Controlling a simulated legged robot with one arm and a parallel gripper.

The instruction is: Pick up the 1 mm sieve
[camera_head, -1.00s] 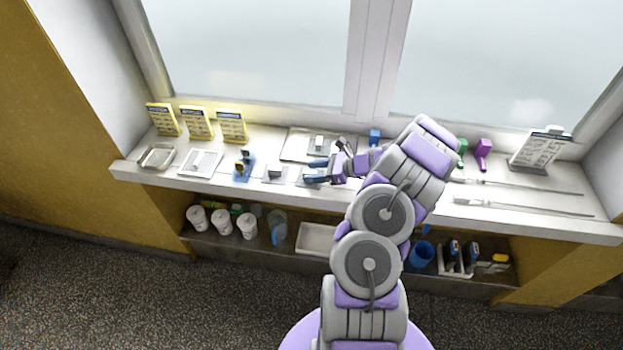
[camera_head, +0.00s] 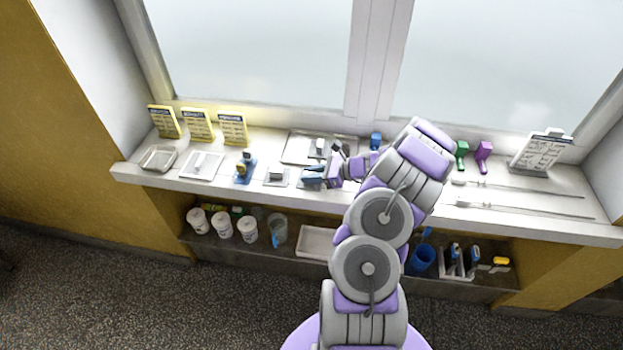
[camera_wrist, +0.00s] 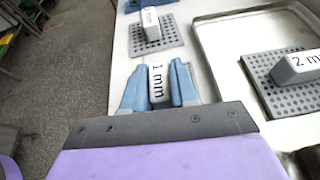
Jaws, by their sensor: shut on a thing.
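The 1 mm sieve (camera_wrist: 158,81) shows its white block handle marked "1 mm" in the wrist view. My gripper (camera_wrist: 159,86) has its blue fingers closed on both sides of that handle. In the head view my gripper (camera_head: 314,176) is low over the front part of the sill, and I cannot tell whether the sieve touches the surface. The 2 mm sieve (camera_wrist: 276,98), a grey perforated plate with a white handle, lies in a metal tray (camera_wrist: 223,62) to the right. Another perforated sieve (camera_wrist: 140,44) lies ahead.
The sill (camera_head: 420,205) holds yellow cards (camera_head: 198,126) at the left, long rods (camera_head: 520,208) and a sign (camera_head: 541,150) at the right. A blue block (camera_head: 375,140) stands behind my arm. White cups (camera_head: 222,226) and a blue cup (camera_head: 423,257) stand on the lower shelf.

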